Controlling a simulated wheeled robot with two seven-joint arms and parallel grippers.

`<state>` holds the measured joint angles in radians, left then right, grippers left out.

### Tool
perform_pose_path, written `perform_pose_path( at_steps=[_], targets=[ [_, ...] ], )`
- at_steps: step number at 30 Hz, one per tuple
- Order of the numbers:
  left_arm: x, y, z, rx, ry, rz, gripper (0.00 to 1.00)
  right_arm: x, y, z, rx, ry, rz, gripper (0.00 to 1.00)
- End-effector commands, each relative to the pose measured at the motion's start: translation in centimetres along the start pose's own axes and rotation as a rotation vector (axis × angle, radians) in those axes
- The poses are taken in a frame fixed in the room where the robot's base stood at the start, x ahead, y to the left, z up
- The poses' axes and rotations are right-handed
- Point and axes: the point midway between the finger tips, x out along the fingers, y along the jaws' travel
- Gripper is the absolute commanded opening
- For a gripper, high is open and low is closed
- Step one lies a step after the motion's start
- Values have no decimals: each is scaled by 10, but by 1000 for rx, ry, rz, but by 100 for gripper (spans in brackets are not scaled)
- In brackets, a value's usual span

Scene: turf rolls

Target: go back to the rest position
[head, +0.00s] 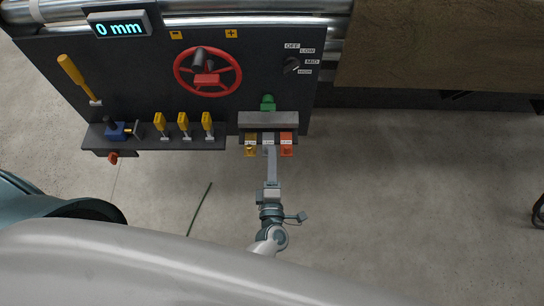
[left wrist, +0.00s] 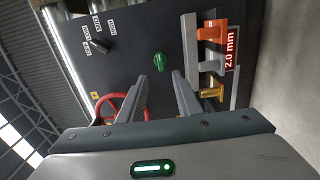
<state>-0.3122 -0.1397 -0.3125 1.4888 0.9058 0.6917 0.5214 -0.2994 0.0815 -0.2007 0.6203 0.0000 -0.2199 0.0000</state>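My left gripper (head: 271,154) reaches up from the bottom middle of the head view, its fingertips just below a row of yellow, grey and orange tabs. In the left wrist view its two fingers (left wrist: 161,77) stand apart with nothing between them; the dark panel shows through the gap. The yellow tab (left wrist: 212,93), grey tab (left wrist: 213,66) and orange tab (left wrist: 211,33) are beside the right finger there. I cannot tell whether a finger touches a tab. My right gripper is in neither view.
The dark panel (head: 140,75) carries a red handwheel (head: 236,70), a green knob (head: 268,102), a selector (head: 291,65), several yellow levers (head: 184,121) and a display (head: 119,26) reading 0 mm. A wooden board (head: 440,45) is at the upper right.

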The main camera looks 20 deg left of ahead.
Motion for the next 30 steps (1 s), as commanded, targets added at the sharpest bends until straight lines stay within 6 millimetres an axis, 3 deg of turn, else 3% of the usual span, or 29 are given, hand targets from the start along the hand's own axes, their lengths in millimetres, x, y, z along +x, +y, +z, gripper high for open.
perform_pose_path(
  at_steps=[11, 14, 17, 23, 26, 30],
  targets=[
    [0, -2, 0, 6, -4, -2, 31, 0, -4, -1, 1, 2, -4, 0],
    [-2, -11, 3, 41, -27, -14, 31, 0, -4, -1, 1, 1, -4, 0],
    [-7, -32, 8, 126, -82, -43, 31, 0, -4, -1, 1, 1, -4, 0],
    [-37, -116, 16, 421, -289, -156, 31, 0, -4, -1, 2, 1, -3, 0],
    [-64, -171, 13, 600, -423, -232, 31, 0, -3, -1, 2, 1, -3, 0],
    [-110, -245, -6, 835, -614, -342, 31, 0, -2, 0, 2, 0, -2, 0]
  ],
)
